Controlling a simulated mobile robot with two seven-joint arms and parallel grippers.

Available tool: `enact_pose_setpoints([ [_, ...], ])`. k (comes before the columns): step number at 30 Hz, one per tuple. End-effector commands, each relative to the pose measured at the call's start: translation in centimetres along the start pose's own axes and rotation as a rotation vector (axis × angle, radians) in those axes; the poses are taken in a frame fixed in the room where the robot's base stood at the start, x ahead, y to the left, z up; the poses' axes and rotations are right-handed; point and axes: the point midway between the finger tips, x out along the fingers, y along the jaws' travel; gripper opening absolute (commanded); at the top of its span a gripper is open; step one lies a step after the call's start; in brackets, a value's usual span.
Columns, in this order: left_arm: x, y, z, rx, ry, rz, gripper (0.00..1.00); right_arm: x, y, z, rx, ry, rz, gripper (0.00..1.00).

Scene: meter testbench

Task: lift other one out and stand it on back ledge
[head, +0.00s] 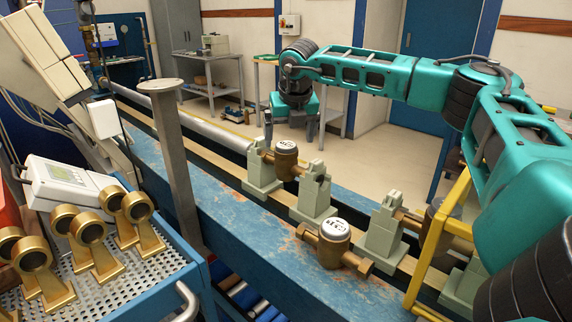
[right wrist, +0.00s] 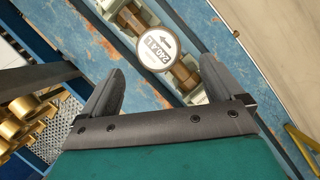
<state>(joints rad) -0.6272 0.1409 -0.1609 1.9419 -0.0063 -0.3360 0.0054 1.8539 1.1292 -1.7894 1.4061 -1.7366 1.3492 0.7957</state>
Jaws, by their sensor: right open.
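A brass water meter (head: 286,160) with a white dial sits between two grey-green clamp blocks, the left block (head: 262,172) and the right block (head: 313,190). My right gripper (head: 291,140) is open above this meter, fingers pointing down. In the right wrist view the same meter's dial (right wrist: 157,47) shows between and just beyond the open fingertips (right wrist: 163,68); the jaws are empty. A second brass meter (head: 335,243) stands upright on the near blue bench surface, outside the clamps. The back ledge (head: 350,204) is a blue strip behind the clamp row. My left gripper is not in view.
Another clamp block (head: 381,232) stands farther right, with a meter partly hidden behind a yellow frame (head: 437,235). A grey post (head: 172,160) rises at the near left. Brass ring stands (head: 90,240) fill a perforated tray (head: 150,270) at the left.

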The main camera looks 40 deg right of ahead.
Motion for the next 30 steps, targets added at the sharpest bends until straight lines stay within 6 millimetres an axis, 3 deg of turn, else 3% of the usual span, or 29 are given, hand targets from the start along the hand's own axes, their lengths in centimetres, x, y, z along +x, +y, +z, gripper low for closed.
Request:
enact_pose_setpoints([
  [18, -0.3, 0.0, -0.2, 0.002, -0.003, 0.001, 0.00, 7.0, 0.1, 0.1, -0.002, 0.000, 0.000, 0.94],
  [26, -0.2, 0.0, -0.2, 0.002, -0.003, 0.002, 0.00, 7.3, 0.1, 0.1, -0.001, -0.001, 0.001, 0.94],
  [30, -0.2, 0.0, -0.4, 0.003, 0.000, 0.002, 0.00, 7.3, 0.1, 0.1, -0.001, -0.001, 0.001, 0.82],
])
